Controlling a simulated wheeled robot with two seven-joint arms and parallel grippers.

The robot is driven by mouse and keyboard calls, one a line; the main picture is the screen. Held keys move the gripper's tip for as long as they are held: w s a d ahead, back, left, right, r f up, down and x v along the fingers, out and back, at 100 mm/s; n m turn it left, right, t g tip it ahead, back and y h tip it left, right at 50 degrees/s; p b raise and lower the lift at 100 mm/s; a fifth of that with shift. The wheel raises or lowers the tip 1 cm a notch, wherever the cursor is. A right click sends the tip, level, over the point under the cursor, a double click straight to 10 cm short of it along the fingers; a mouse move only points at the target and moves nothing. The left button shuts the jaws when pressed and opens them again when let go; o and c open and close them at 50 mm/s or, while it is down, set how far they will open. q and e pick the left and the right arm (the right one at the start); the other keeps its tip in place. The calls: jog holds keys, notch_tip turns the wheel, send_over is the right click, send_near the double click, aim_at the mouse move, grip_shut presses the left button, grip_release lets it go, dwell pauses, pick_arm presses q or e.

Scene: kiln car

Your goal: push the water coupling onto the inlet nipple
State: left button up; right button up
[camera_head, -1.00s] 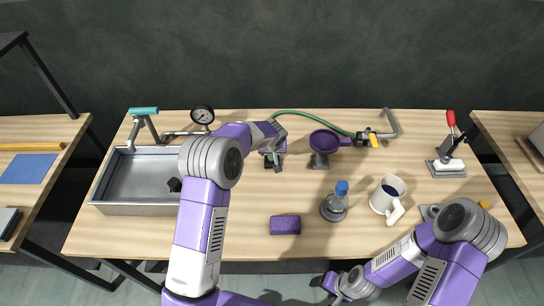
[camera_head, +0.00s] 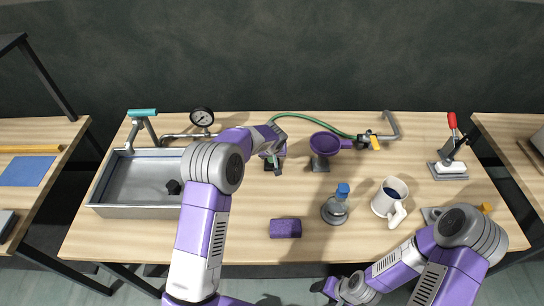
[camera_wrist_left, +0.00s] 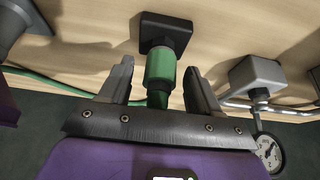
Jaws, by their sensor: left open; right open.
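The green water coupling (camera_wrist_left: 160,68) shows in the left wrist view, in line with a dark stub on a black square base (camera_wrist_left: 165,32). The green hose (camera_head: 300,115) runs across the back of the table and also shows in the left wrist view (camera_wrist_left: 45,84). My left gripper (camera_wrist_left: 158,75) is open, with one finger on each side of the coupling and visible gaps. In the head view my left wrist largely hides this spot. I cannot clearly make out the inlet nipple. My right gripper (camera_head: 335,290) is open and empty off the table's front edge.
A sink (camera_head: 140,180), gauge (camera_head: 201,117) and pipe stand left. A grey block (camera_wrist_left: 257,75) is right of the coupling in the wrist view.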

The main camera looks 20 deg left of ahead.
pick_arm(q)
jog(key=shift+b, duration=0.3)
dwell(0.5)
grip_shut()
